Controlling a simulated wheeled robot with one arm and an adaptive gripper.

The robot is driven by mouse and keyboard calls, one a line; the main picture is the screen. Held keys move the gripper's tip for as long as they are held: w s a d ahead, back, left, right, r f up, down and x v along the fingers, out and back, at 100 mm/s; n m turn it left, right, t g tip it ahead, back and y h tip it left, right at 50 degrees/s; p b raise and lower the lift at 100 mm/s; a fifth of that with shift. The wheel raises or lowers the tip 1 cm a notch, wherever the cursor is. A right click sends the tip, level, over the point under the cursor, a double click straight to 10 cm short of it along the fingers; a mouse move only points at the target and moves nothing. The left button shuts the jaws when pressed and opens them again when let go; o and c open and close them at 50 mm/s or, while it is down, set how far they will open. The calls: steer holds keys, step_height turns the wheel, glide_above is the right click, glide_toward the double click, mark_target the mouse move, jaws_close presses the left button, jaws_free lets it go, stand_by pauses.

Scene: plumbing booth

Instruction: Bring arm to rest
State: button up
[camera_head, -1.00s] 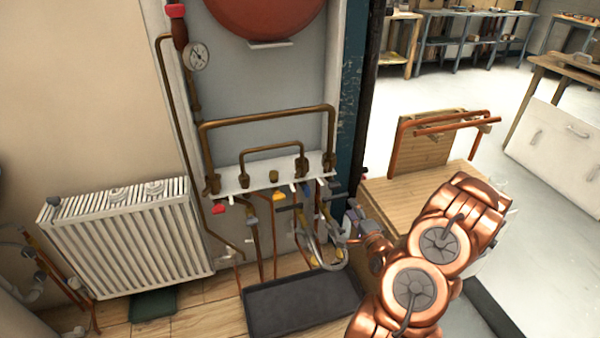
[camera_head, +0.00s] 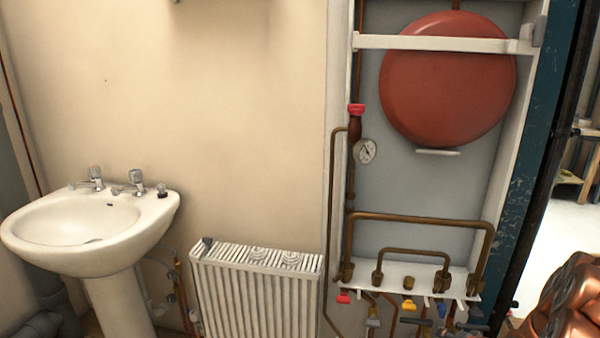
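My copper-coloured arm (camera_head: 568,308) shows only in part at the bottom right corner of the head view. My gripper is outside the picture, so its opening and anything in it are hidden. The visible arm part is to the right of the pipe board and its valves.
A white sink (camera_head: 95,235) stands at the left, with a white radiator (camera_head: 258,290) right of it. A red round tank (camera_head: 447,80) hangs above copper pipes (camera_head: 415,220) and a gauge (camera_head: 367,151). A dark blue post (camera_head: 535,165) borders the doorway at the right.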

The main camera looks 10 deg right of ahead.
steer(key=s+a+r+n+g, duration=0.4)
steer(key=s+a+r, duration=0.2)
steer(key=s+a, duration=0.4)
steer(key=s+a+r+n+g+y, duration=0.1)
steer(key=s+a+r+n+g, duration=0.3)
steer(key=s+a+r, duration=0.45)
steer(key=s+a+r+n+g, duration=0.4)
steer(key=s+a+r, duration=0.1)
steer(key=s+a, duration=0.7)
step_height(320, 180, up, 21)
steer(key=s+p, duration=0.1)
steer(key=p, duration=1.9)
steer(key=shift+s+r+t+y, duration=0.15)
steer(key=shift+s+t+y, duration=0.15)
steer(key=shift+a, duration=0.2)
